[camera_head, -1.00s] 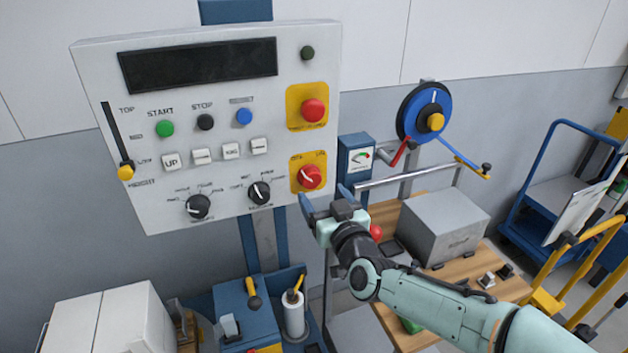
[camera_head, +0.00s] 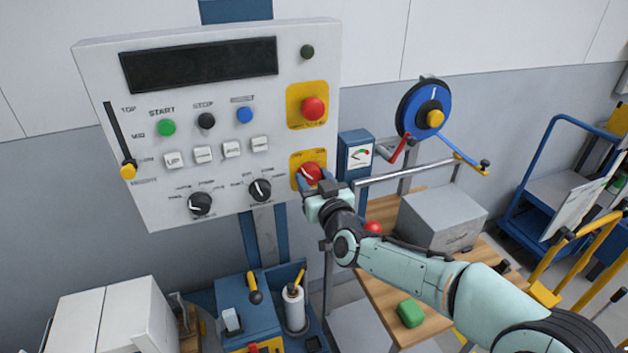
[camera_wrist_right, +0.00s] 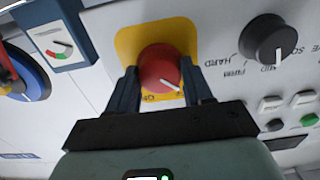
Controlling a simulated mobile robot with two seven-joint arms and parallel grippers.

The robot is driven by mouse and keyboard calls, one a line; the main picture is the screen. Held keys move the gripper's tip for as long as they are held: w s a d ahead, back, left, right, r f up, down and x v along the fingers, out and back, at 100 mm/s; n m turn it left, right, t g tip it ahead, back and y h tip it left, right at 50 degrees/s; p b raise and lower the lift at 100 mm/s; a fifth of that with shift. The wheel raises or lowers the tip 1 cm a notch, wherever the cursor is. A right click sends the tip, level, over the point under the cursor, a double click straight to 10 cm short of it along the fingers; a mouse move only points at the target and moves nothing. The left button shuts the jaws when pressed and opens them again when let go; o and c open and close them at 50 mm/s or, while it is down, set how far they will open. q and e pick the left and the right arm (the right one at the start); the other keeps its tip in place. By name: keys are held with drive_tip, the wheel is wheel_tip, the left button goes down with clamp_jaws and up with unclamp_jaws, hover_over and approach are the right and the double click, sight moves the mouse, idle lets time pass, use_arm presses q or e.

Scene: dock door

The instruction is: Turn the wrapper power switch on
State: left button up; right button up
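The wrapper power switch (camera_head: 311,173) is a red rotary knob with a white pointer line on a yellow plate, at the lower right of the white control panel (camera_head: 220,100). It also shows in the right wrist view (camera_wrist_right: 160,70), its pointer slanting toward a label that reads like "ON" or "OFF". My right gripper (camera_head: 322,185) is at the knob. In the right wrist view its two blue fingers (camera_wrist_right: 161,90) stand open on either side of the knob, with a small gap at the right; contact at the left is unclear. My left gripper is not in view.
A red button (camera_head: 313,108) on a yellow plate sits above the switch. Black dials (camera_head: 260,190) are to its left. A gauge box (camera_head: 357,155) and a blue reel (camera_head: 424,108) are to the right. A grey box (camera_head: 440,222) stands on the wooden table below.

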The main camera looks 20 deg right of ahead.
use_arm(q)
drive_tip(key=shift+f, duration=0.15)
use_arm(e)
drive_tip(key=m+b, duration=0.3)
drive_tip(key=shift+f, duration=0.1)
drive_tip(key=m+b, duration=0.2)
drive_tip(key=m, duration=0.1)
drive_tip(key=shift+m, duration=0.3)
drive_tip(key=m+b, duration=0.3)
drive_tip(key=m, duration=0.2)
use_arm(q)
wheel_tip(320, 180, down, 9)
drive_tip(key=b, duration=0.2)
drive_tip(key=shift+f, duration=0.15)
use_arm(e)
drive_tip(key=m, duration=0.6)
use_arm(q)
drive_tip(key=shift+b, duration=0.3)
use_arm(e)
drive_tip(key=shift+m, duration=0.3)
drive_tip(key=o, duration=1)
drive_tip(key=shift+o, duration=0.2)
